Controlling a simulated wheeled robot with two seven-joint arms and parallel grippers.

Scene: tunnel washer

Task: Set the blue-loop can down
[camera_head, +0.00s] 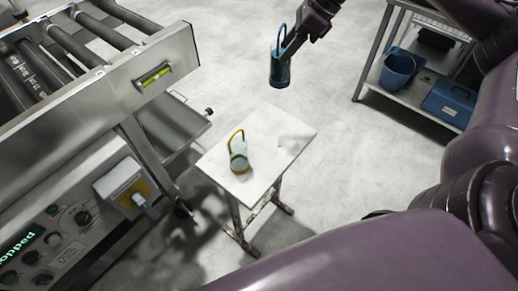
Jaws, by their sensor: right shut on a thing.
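The blue-loop can (280,70) hangs in the air at the top middle, with its blue loop pointing up and a dark lower rim. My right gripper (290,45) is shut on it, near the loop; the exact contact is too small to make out. In the picture the can shows beyond the far edge of a small white table (283,130). A second can with a yellow loop (238,160) stands on the left part of that table. My left gripper is not in view.
A steel roller machine (110,105) with a control panel fills the left side. A metal shelf cart (385,95) at the upper right holds a blue bucket (398,70) and a blue box (448,105). The table's right part is bare, and open floor surrounds it.

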